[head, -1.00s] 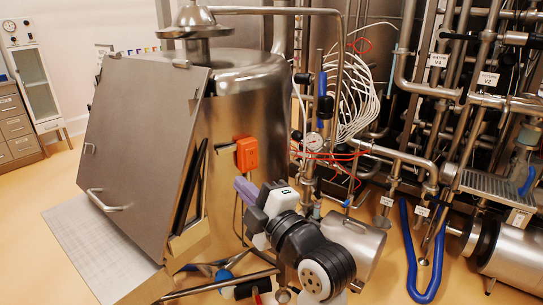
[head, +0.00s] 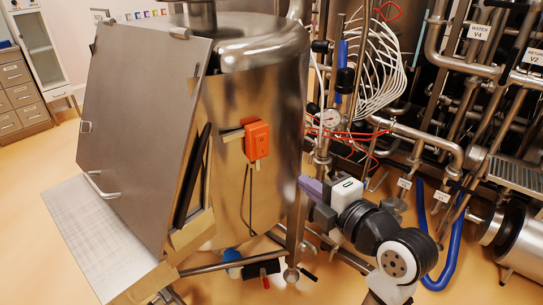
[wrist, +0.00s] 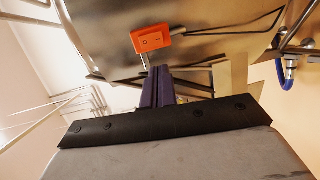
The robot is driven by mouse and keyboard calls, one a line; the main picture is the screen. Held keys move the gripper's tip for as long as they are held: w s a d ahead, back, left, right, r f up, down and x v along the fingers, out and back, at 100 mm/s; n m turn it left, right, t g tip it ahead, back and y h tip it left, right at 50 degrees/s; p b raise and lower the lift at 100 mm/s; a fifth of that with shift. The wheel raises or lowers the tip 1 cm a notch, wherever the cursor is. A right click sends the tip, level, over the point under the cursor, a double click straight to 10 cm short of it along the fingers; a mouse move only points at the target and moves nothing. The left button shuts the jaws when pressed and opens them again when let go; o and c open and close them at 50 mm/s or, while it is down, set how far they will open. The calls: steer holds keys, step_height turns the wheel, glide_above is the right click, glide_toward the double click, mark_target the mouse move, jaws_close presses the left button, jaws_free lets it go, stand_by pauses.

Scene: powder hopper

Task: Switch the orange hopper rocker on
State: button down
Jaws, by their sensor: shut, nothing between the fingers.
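The orange hopper rocker (head: 257,140) is a small switch box on the side of the steel hopper (head: 240,90). Which side is pressed in, I cannot tell. My gripper (head: 303,181) has purple fingers and is to the right of and below the switch in the head view, apart from it. In the wrist view its fingers (wrist: 157,72) are together, empty, and point towards the area just below the switch.
A large tilted steel panel (head: 140,130) stands left of the switch. A horizontal steel rail (head: 230,264) runs below the hopper. Pipes, a gauge (head: 330,118) and white cables (head: 375,70) crowd the right. A blue hose (head: 452,240) hangs at the lower right.

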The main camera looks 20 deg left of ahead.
mark_target(263, 154)
steer(key=p+x, duration=0.4)
steer(key=x, duration=0.9)
steer(key=shift+w+a+r, duration=0.1)
steer(key=shift+w+a, duration=0.25)
steer(key=shift+a, duration=0.1)
steer(key=shift+w+a+f+b, duration=0.1)
steer(key=shift+w+f+b, duration=0.1)
steer(key=shift+b, duration=0.55)
steer(key=shift+s+f, duration=0.15)
